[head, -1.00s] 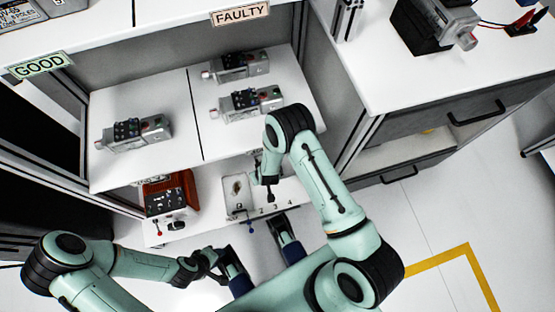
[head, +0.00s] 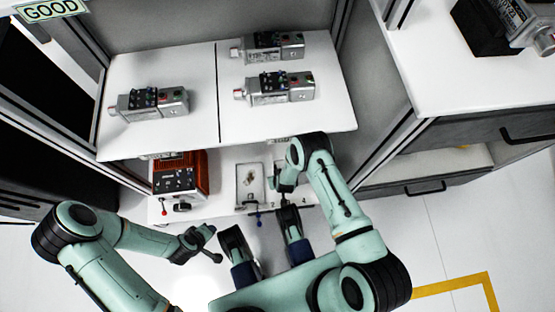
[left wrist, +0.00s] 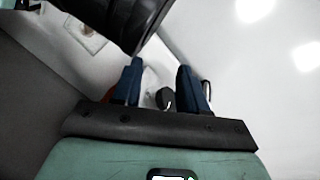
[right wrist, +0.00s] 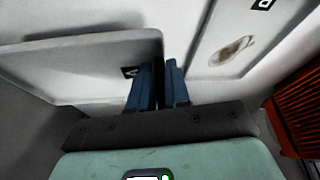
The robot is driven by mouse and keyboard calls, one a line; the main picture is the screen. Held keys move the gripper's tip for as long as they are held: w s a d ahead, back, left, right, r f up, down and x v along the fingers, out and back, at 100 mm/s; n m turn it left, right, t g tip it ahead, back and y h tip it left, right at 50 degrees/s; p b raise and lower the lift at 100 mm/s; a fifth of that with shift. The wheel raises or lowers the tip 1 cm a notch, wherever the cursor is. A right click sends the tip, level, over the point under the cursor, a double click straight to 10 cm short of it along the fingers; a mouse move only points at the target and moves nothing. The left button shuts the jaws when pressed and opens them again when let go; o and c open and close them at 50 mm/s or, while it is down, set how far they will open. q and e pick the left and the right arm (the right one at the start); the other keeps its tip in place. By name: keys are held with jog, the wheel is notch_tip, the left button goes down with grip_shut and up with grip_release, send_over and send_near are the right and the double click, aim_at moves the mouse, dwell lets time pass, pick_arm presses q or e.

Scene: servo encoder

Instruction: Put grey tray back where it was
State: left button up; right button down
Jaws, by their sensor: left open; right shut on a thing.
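A grey tray (right wrist: 80,68) fills the left of the right wrist view, its rim at my right gripper's fingers. My right gripper (right wrist: 160,70) is shut on this rim, beside a small dark number label. In the head view my right gripper (head: 277,202) is low at the lower shelf, and my arm mostly hides the held tray. A second pale tray (head: 249,183) with a brown mark lies just left of it; it also shows in the right wrist view (right wrist: 205,55). My left gripper (head: 212,244) is open and empty in front of the shelf, left of centre.
A red-brown box (head: 192,175) with a dark control panel stands left on the lower shelf (head: 222,163). Silver servo units (head: 158,104) stand on the white shelf (head: 185,72) above, which overhangs the lower one. Floor in front is clear at the right.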

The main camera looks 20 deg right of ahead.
notch_tip(320, 180, down, 4)
jog(key=shift+f+b, duration=0.1)
jog(key=shift+b, duration=0.65)
pick_arm(q)
jog(key=shift+g, duration=0.6)
jog(key=s+f, duration=0.2)
jog(key=s, duration=0.1)
jog(key=shift+a+f, duration=0.2)
jog(key=shift+f, duration=0.2)
pick_arm(e)
jog(key=c, duration=1.1)
grip_release()
pick_arm(q)
jog(key=shift+s, duration=0.15)
